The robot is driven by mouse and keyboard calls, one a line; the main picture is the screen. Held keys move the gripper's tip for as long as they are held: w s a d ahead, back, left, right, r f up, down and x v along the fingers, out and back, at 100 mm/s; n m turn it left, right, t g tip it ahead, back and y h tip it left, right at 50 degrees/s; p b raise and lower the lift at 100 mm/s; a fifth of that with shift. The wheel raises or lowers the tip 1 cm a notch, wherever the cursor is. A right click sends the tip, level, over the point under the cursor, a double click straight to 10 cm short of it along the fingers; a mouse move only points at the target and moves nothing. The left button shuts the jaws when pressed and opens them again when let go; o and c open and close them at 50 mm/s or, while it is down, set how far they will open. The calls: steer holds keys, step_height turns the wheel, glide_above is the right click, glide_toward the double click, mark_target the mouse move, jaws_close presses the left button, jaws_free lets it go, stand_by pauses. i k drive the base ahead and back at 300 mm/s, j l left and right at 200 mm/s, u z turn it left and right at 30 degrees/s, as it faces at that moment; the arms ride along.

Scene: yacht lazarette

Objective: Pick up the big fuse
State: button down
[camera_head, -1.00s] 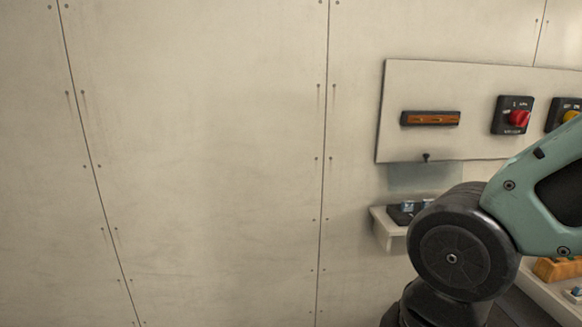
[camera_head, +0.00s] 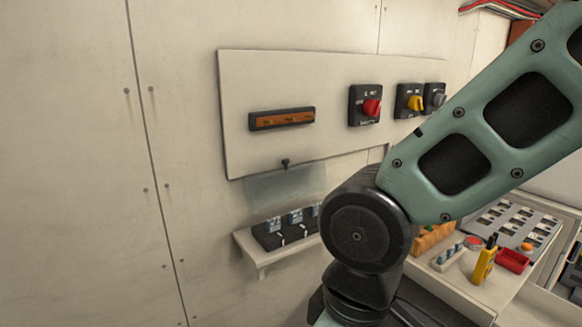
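No big fuse can be told for certain in the head view. Small blue-and-white parts (camera_head: 295,217) sit in a black holder (camera_head: 271,240) on a small wall shelf (camera_head: 246,243); they are too small to identify and my arm hides the right side. My green arm crosses the right half of the view. My gripper is not in view.
A wall panel (camera_head: 290,78) carries an orange-brown bar (camera_head: 283,118) and red (camera_head: 371,107), yellow (camera_head: 415,102) and grey (camera_head: 437,98) rotary switches. The left wall is bare.

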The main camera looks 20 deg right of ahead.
mark_target(274, 224)
steer(key=j+z, duration=0.35)
steer(key=j, duration=0.45)
steer(key=k+j+z, duration=0.1)
steer(key=j+z, duration=0.25)
steer(key=j, duration=0.4)
